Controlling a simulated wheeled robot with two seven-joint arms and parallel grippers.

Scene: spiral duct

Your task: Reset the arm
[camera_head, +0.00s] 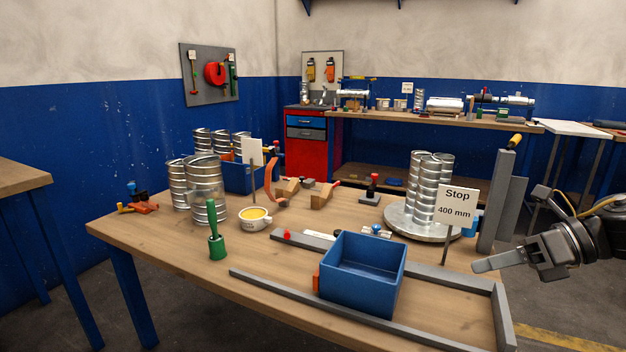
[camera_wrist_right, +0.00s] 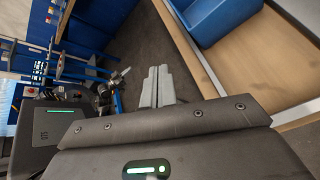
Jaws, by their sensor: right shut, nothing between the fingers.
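My right gripper (camera_head: 485,265) comes in from the right edge in the head view, at the right end of the workbench, beside the upright grey rail and the "Stop 400 mm" sign (camera_head: 456,204). Its fingers are shut with nothing between them. In the right wrist view the closed fingers (camera_wrist_right: 157,87) show over the floor, beside the bench edge. My left gripper is not in view.
A blue open bin (camera_head: 362,295) sits inside a grey rail frame (camera_head: 450,271) on the wooden workbench (camera_head: 180,250). Spiral ducts stand on a round metal plate (camera_head: 402,222).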

